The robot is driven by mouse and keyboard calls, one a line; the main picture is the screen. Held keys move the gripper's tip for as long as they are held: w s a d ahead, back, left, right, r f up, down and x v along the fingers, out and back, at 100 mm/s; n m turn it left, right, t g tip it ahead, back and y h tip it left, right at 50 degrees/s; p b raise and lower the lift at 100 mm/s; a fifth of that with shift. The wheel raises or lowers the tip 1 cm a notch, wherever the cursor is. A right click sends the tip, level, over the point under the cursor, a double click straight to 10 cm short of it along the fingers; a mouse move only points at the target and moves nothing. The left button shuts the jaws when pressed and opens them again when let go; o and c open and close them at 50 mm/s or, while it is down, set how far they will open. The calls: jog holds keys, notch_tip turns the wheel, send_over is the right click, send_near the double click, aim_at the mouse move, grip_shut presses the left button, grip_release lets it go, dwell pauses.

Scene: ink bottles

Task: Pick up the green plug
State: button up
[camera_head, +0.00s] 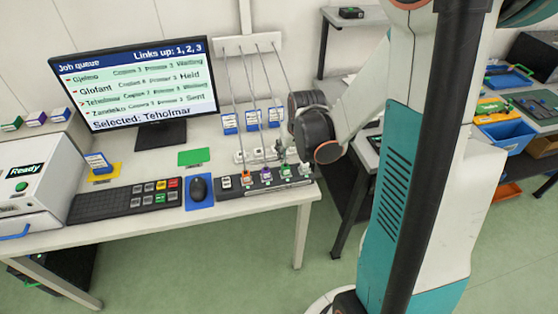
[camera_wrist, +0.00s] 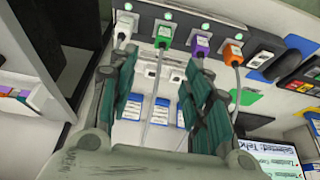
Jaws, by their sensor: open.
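The green plug (camera_wrist: 164,37) sits in the strip (camera_wrist: 180,14), second from the left in the wrist view, with a grey cable hanging from it. In the head view the green plug (camera_head: 287,172) shows near the right end of the strip (camera_head: 230,186). My gripper (camera_wrist: 158,85) is open, its two dark green fingers apart on either side of the green plug's cable. The fingertips appear short of the plug, and nothing is between them except the cable in the picture. In the head view my wrist partly hides the area behind the strip.
A white plug (camera_wrist: 125,28) and a purple plug (camera_wrist: 201,45) flank the green one; an orange plug (camera_wrist: 233,52) is farther right. Several cables rise to a wall rail (camera_head: 247,45). The monitor (camera_head: 135,85), keyboard (camera_head: 127,200) and mouse (camera_head: 198,189) stand left of the strip.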

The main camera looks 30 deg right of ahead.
aim_at(286, 166)
jog(key=b+x, duration=0.5)
jog(key=x, duration=0.8)
jog(key=shift+w+a+f, duration=0.1)
jog(key=shift+a+f, duration=0.05)
jog(key=shift+f, duration=0.1)
jog(key=shift+c, duration=0.2)
jog(key=c, duration=1)
